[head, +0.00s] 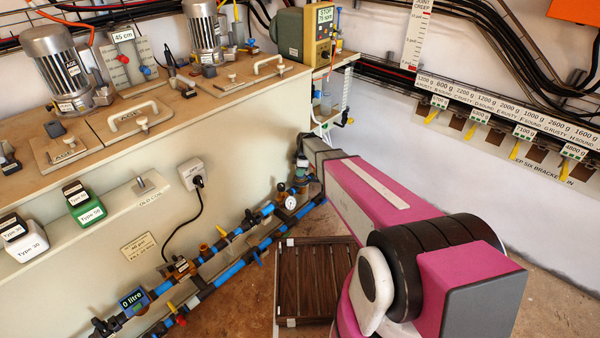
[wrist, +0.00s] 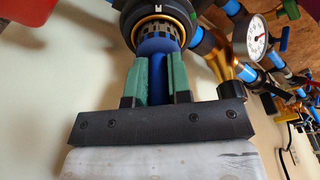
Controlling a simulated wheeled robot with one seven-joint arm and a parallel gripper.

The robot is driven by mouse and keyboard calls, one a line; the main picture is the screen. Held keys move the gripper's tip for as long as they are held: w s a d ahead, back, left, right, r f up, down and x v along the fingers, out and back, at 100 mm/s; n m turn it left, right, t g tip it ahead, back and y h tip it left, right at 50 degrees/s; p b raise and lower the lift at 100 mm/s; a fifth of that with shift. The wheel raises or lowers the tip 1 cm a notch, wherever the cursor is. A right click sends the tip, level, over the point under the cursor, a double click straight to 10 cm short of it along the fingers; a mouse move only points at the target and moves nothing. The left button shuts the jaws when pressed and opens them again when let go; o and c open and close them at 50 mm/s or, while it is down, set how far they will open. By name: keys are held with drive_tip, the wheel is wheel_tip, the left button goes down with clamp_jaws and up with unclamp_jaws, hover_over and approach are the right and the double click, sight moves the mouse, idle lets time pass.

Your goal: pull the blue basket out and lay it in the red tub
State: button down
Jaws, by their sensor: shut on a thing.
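My gripper (wrist: 157,62) has its two green-padded fingers closed on the blue basket (wrist: 155,44), one finger on each side. The blue basket's far end runs up into a round black housing (wrist: 128,18) with a gold ring, so that end is hidden. A slotted dark collar surrounds the blue part at the housing's mouth. In the head view my arm covers most of the gripper, and the basket cannot be made out. A plain red surface (wrist: 24,8) shows at the top left of the wrist view; I cannot tell whether it is the red tub.
Blue pipes (head: 238,235) with brass fittings run along the bench's foot. A pressure gauge (head: 291,203) is close by, and it also shows in the wrist view (wrist: 256,32). A dark slatted rack (head: 318,270) lies on the floor. The bench wall (head: 240,125) stands to the left.

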drive_tip(key=shift+r, duration=2.9)
